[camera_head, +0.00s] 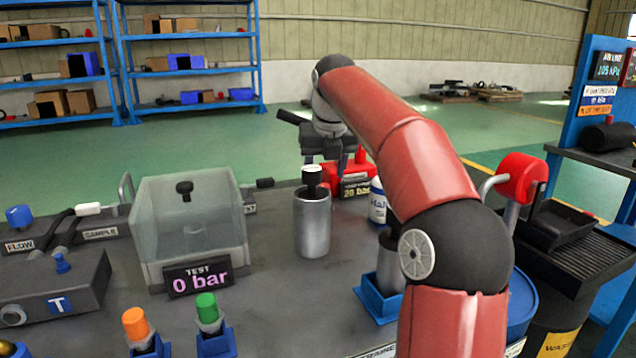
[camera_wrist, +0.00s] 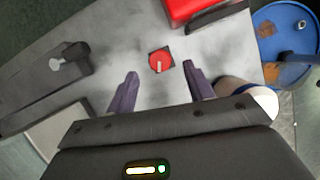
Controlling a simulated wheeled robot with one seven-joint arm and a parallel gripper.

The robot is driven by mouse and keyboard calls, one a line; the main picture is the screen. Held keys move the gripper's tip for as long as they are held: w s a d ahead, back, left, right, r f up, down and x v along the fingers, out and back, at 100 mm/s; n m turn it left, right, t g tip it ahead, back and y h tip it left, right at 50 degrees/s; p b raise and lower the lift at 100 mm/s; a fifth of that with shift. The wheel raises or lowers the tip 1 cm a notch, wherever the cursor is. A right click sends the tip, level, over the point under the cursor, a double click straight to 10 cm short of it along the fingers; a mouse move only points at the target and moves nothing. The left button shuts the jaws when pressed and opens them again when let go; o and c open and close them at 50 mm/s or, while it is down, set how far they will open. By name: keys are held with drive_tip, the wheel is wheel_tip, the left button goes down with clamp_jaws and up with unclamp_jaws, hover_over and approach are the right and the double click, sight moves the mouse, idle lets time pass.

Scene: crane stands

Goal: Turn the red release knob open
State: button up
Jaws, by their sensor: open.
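The red release knob (camera_wrist: 161,62) shows in the wrist view as a round red disc with a pale pointer line, on a dark square plate on the grey bench top. My gripper (camera_wrist: 160,70) is open, with one dark finger on each side of the knob in that view. The knob lies between the fingertips in the picture; I cannot tell the height gap. In the head view my gripper (camera_head: 335,160) points down over the back of the bench, by a red box with a "20 bar" display (camera_head: 356,188). I cannot make out the knob there.
The red box (camera_wrist: 192,8) is close beyond the knob in the wrist view. A grey cylinder with a black-and-white top (camera_head: 312,225) and a white-and-blue bottle (camera_head: 377,205) stand near my gripper. A clear box (camera_head: 195,225) reading "0 bar" is to the left.

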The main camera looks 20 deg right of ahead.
sight(323, 185)
drive_tip(key=shift+x, duration=2.1)
drive_tip(key=c, duration=1)
drive_tip(key=shift+a+m, duration=0.1)
drive_tip(key=shift+m, duration=0.2)
drive_tip(key=m+h, duration=0.1)
drive_tip(key=m, duration=0.1)
drive_tip(key=m+g+h, duration=0.1)
drive_tip(key=m, duration=0.1)
drive_tip(key=shift+w+a+m, duration=0.1)
drive_tip(key=shift+a+m, duration=0.05)
drive_tip(key=shift+m, duration=0.25)
drive_tip(key=m+g, duration=0.1)
drive_tip(key=m, duration=0.2)
drive_tip(key=m+g+h, duration=0.1)
drive_tip(key=m, duration=0.2)
drive_tip(key=shift+w+m+h, duration=0.1)
drive_tip(key=shift+m+h, duration=0.2)
